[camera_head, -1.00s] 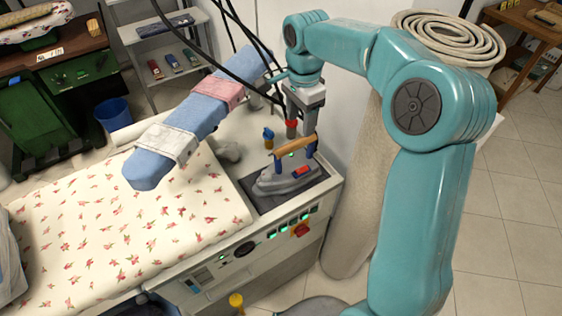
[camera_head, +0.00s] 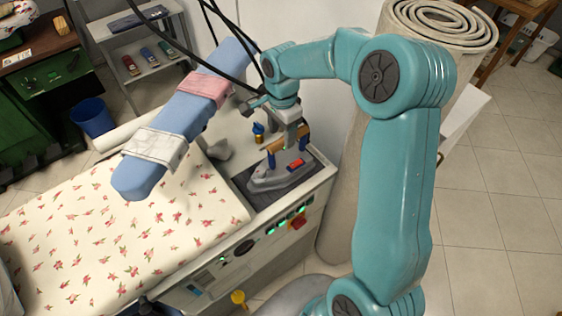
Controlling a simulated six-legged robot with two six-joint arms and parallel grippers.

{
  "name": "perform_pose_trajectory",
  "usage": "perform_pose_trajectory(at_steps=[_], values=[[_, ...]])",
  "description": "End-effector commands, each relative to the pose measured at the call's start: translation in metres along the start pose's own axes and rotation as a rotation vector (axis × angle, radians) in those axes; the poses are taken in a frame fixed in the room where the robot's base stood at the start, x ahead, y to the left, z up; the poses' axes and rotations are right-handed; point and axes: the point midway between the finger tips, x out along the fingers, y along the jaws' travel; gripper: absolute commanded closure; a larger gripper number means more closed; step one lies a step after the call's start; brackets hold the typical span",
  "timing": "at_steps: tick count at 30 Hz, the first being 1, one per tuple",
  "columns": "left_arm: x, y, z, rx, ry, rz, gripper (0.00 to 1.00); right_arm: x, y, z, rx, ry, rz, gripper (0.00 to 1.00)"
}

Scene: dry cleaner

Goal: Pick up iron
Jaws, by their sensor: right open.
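The iron (camera_head: 282,174) rests on a dark pad (camera_head: 258,198) at the right end of the ironing station. It has a grey body, a wooden-brown handle on blue posts and a red part on top. My right gripper (camera_head: 291,140) points down at the iron's handle, from above and just behind it. Its jaws are open, and the handle and viewing angle partly hide the fingertips. I cannot tell whether they touch the handle. My left gripper is not in view.
A flowered ironing board (camera_head: 120,235) fills the left front. A blue padded sleeve arm (camera_head: 140,178) with pink and white cloths extends above it. A small blue-topped bottle (camera_head: 258,134) stands behind the iron. A rolled carpet (camera_head: 345,220) stands close on the right.

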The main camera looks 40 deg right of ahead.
Motion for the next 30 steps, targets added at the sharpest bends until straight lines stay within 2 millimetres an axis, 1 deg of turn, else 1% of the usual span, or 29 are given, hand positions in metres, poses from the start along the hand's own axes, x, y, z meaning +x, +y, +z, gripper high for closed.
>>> perform_pose_trajectory(at_steps=[3,8,12,15,18,24,26,27,29,30], values=[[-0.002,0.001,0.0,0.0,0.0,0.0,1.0,0.012,0.0,0.0,-0.001,0.0,0.0,0.42],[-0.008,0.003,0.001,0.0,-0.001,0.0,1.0,0.024,-0.002,-0.001,0.0,0.0,0.002,0.42],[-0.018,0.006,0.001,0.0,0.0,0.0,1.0,0.047,-0.004,-0.002,0.0,-0.001,0.005,0.42],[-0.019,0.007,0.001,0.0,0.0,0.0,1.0,0.061,-0.005,-0.002,-0.001,-0.001,0.002,0.42],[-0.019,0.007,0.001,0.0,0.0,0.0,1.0,0.067,-0.005,-0.002,-0.001,0.0,0.0,0.42],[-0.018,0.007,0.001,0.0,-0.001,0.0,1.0,0.068,-0.006,-0.002,-0.001,0.0,-0.002,0.42],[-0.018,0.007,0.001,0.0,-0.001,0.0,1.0,0.068,-0.006,-0.002,-0.001,0.0,-0.002,0.62],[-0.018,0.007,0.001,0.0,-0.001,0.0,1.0,0.068,-0.006,-0.002,-0.001,0.0,-0.001,0.75],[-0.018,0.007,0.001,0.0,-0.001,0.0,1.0,0.068,-0.006,-0.002,-0.001,0.0,-0.002,0.94],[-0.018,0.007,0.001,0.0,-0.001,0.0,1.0,0.068,-0.006,-0.002,-0.001,0.0,-0.003,1.0]])
